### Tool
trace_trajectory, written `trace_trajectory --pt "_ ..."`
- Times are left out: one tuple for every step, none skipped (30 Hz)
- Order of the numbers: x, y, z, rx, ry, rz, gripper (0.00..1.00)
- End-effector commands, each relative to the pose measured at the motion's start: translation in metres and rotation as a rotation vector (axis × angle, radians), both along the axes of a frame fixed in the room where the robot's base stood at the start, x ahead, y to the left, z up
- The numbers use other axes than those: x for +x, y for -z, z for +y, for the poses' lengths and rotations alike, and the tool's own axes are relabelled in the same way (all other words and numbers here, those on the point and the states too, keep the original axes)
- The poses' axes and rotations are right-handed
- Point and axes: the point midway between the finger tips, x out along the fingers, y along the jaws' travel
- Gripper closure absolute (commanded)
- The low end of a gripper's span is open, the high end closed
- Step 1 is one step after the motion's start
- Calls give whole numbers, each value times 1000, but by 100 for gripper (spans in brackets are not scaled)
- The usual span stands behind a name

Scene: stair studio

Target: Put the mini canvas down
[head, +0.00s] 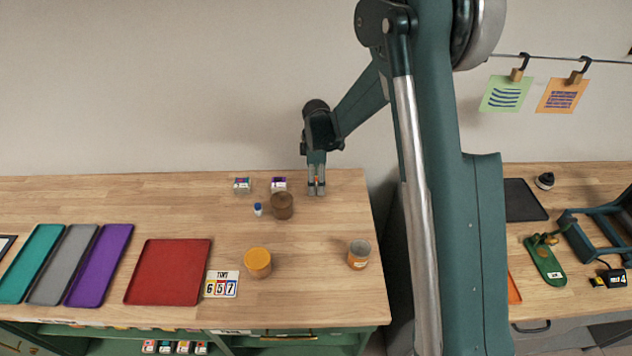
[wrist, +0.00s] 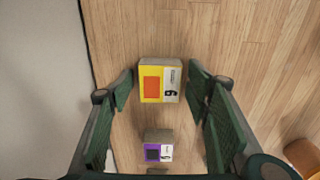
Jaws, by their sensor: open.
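A small block with a yellow label, an orange square and a black mark shows in the wrist view (wrist: 159,82); I take it as the mini canvas. It appears to rest on the wooden table near its back edge. My gripper (head: 317,190) is open, with its green fingers (wrist: 160,100) on either side of the block and a gap visible on both sides. In the head view the fingers hide most of the block.
A purple-labelled block (wrist: 158,146) stands close by, with another block (head: 242,185) further left. A brown jar (head: 282,206), blue-capped bottle (head: 258,209), yellow-lidded jar (head: 258,262) and orange can (head: 358,255) stand in front. A red tray (head: 168,272) lies front left.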

Motion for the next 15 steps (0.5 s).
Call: trace_trajectory --pt "0 -5 0 0 0 0 52" --pt "0 -7 0 0 0 0 52" --pt "0 -11 0 0 0 0 52" --pt "0 -14 0 0 0 0 52" --pt "0 -18 0 0 0 0 52" --pt "0 -23 0 0 0 0 52" --pt "0 -27 0 0 0 0 52" --pt "0 -31 0 0 0 0 52" --pt "0 -37 0 0 0 0 52" --pt "0 -42 0 0 0 0 52" --pt "0 -47 0 0 0 0 52" --pt "-1 -54 0 0 0 0 52" --pt "-1 -59 0 0 0 0 52" --pt "0 -63 0 0 0 0 52" --pt "0 -70 0 0 0 0 52"
